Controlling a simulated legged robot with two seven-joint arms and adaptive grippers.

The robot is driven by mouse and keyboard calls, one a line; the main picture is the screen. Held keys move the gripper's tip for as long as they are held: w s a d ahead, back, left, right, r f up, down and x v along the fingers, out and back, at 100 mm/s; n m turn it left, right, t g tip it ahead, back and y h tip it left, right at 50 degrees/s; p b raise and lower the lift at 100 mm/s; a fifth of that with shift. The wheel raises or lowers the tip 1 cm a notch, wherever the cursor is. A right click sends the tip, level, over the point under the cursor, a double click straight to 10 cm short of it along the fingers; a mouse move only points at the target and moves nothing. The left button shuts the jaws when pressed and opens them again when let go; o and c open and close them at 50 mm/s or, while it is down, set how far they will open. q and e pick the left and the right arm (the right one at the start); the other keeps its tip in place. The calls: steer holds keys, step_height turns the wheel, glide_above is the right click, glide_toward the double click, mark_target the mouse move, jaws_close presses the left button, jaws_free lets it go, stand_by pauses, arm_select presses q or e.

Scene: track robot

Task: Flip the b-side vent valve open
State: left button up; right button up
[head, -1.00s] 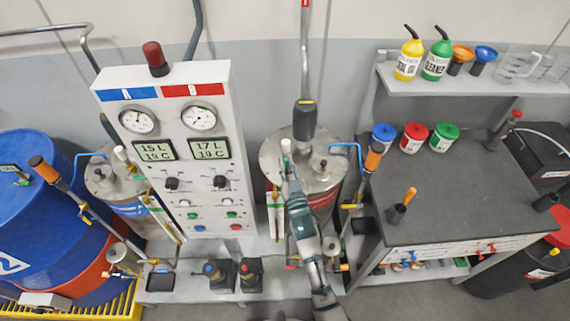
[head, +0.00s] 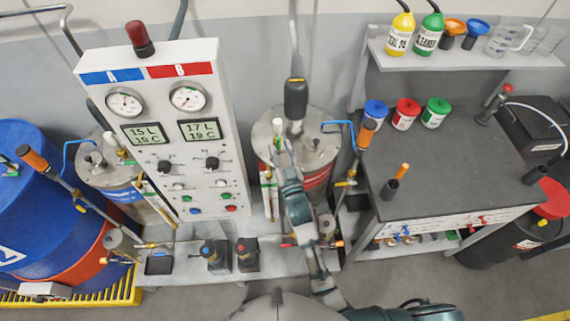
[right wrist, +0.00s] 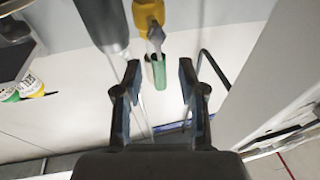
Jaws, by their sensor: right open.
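The B-side tank (head: 312,152), a metal drum with a red band, stands right of the gauge panel. My right gripper (head: 280,152) reaches up over its left side, close to a small white upright piece (head: 278,128). Just beyond the fingertips are a yellow valve body (right wrist: 148,14), a grey lever (right wrist: 155,33) and a green grip (right wrist: 158,72), which I take as the vent valve. My left gripper is not in view.
The gauge panel (head: 160,120) stands close on the left. A dark-handled vertical pipe (head: 296,98) rises at the tank's top. A blue hose (head: 345,127) and an orange-handled lever (head: 366,135) are on its right, before the grey workbench (head: 450,165).

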steer(key=v, duration=0.9)
steer(key=shift+s+f, duration=0.2)
steer(key=shift+s, duration=0.15)
step_height(320, 180, down, 22)
steer(key=s+n+g, duration=0.1)
steer(key=g, duration=0.4)
steer(key=s+d+f+g, duration=0.15)
steer(key=s+f, duration=0.25)
steer(key=f, duration=0.6)
steer(key=s+d+f+g, duration=0.1)
steer(key=s+f+g, duration=0.3)
steer(key=f, duration=0.5)
steer(key=s+d+f+g+h+b, duration=0.1)
steer(key=s+d+f+g, duration=0.15)
steer(key=s+f, duration=0.45)
steer(key=s+d+f+g+h, duration=0.1)
steer(key=s+d+f, duration=0.3)
steer(key=s+f, duration=0.4)
steer(key=s+d+f+g+h, duration=0.1)
steer(key=s+d+f, duration=0.3)
steer(key=s, duration=0.5)
steer(key=s+d+f+g, duration=0.3)
steer(key=s+d, duration=0.3)
steer(key=s, duration=0.4)
steer(key=shift+s+f+m+g+h+b, duration=0.3)
steer(key=shift+s+f+h+b, duration=0.1)
steer(key=shift+f, duration=0.2)
